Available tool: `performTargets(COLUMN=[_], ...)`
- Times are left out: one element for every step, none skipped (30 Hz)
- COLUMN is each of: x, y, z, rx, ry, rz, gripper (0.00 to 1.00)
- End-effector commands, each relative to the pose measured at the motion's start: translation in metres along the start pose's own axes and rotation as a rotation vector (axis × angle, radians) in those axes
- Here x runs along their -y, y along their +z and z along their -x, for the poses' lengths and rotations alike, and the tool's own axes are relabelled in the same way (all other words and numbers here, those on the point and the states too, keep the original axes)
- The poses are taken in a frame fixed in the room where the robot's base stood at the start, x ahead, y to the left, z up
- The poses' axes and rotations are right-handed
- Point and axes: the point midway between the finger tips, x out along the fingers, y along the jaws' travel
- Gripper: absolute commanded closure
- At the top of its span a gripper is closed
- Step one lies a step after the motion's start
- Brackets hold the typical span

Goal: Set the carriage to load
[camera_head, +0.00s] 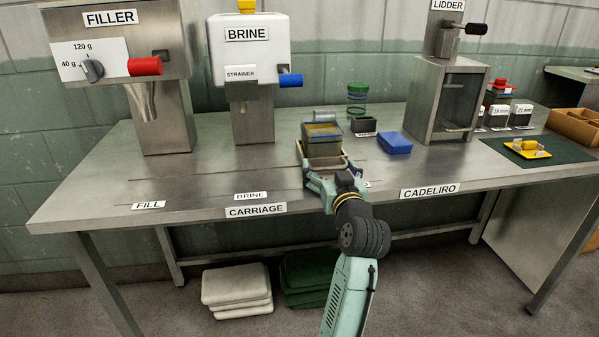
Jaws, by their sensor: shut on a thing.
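The carriage (337,161) is a small metal tray on the steel bench. It stands right of the BRINE floor label (251,196) and well right of the FILL label (148,205). A dark square tin with a yellowish content (322,142) and a blue rim sits in it. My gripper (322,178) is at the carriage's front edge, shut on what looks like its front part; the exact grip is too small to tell. A third label right of my gripper is mostly hidden by my wrist.
The filler (165,110) and the brine machine (250,100) stand left. A dark box (364,126), a blue block (395,142) and the lidder (448,100) stand right. A green mat (500,148) with a yellow part lies far right.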

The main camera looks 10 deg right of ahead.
Motion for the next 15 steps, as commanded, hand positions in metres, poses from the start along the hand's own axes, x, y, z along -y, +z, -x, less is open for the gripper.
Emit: performTargets(x=[-0.012, -0.018, -0.024, -0.028, -0.033, -0.038, -0.041, -0.043, -0.047, -0.049, -0.051, -0.052, -0.053, -0.054, -0.055], y=[-0.004, -0.004, -0.004, -0.004, -0.004, -0.004, -0.004, -0.004, -0.004, -0.004, -0.004, -0.004, -0.005, -0.005, -0.005], z=[0.000, 0.000, 0.000, 0.000, 0.000, 0.000, 0.000, 0.000, 0.000, 0.000, 0.000, 0.000, 0.000, 0.000, 0.000], rx=[-0.010, -0.010, -0.010, -0.010, -0.010, -0.010, -0.010, -0.010, -0.010, -0.010, -0.010, -0.010, -0.011, -0.011, -0.011], ry=[0.006, 0.006, 0.005, 0.005, 0.005, 0.004, 0.003, 0.003, 0.003, 0.003, 0.003, 0.002, 0.002, 0.002, 0.002], rz=[-0.003, -0.002, -0.002, -0.003, -0.002, -0.001, -0.002, -0.002, -0.002, -0.001, -0.001, -0.001, 0.000, 0.000, 0.000], gripper=[0.67, 0.67, 0.67, 0.67, 0.67, 0.67, 0.67, 0.67, 0.67, 0.67, 0.67, 0.67, 0.67, 0.67, 0.67])
